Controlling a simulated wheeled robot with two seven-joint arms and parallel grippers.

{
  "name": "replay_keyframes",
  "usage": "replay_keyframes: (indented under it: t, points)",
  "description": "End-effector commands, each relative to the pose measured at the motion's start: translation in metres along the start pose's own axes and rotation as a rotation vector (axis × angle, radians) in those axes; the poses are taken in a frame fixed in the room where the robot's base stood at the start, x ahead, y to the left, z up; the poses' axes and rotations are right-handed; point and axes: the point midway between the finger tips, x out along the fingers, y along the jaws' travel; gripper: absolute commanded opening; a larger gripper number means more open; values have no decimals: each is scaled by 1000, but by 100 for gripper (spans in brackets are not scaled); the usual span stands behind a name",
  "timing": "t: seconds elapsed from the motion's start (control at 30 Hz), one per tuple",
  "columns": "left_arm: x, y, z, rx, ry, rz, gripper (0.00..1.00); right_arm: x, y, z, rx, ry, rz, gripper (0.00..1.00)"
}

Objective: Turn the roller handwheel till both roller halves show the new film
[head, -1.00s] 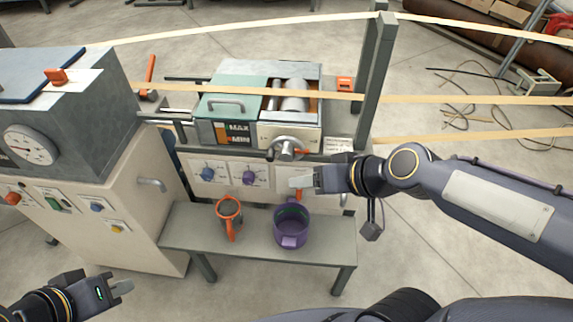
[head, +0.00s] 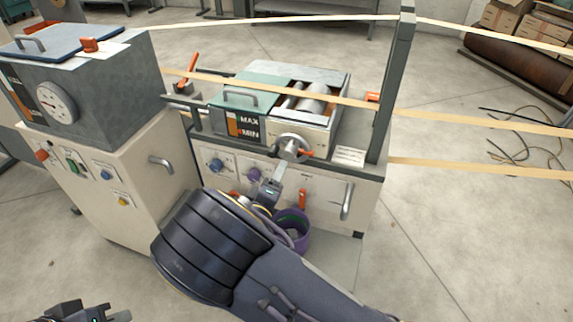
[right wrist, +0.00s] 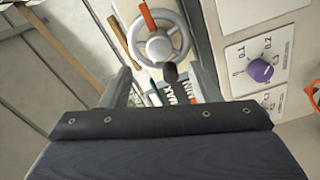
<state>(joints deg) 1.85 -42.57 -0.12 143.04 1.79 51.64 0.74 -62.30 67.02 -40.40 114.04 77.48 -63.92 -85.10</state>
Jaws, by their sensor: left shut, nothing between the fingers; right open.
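The roller handwheel (head: 291,147) is a grey wheel on the front of the winder, below the roller opening. In the right wrist view the handwheel (right wrist: 143,50) shows its hub, an orange mark at the rim and a dark crank knob (right wrist: 170,73). The roller (head: 314,104) shows as a pale cylinder in the opening; I cannot tell what film is on its halves. My right gripper (head: 280,171) is open just below the handwheel, its fingers (right wrist: 163,88) either side of the knob in the picture; contact is unclear. My left gripper (head: 122,316) is shut and empty at the lower left.
A grey cabinet with a gauge (head: 57,103) stands left. Pale film strips (head: 470,118) cross the scene, beside a dark post (head: 390,90).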

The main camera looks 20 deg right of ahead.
Motion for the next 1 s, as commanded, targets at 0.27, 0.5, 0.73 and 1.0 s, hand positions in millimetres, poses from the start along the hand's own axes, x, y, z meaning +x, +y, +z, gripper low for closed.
replay_keyframes:
  t: [0.27,0.5,0.73,1.0]
  points:
    - [2,-1,1,0,0,0,0,36,1,1,-5,-4,11,56]
    - [3,-1,1,0,0,0,0,68,1,0,-4,-2,8,56]
    - [3,-1,1,0,0,0,0,77,1,0,-4,-1,7,56]
    - [3,-1,2,0,0,0,0,77,1,0,-4,0,7,42]
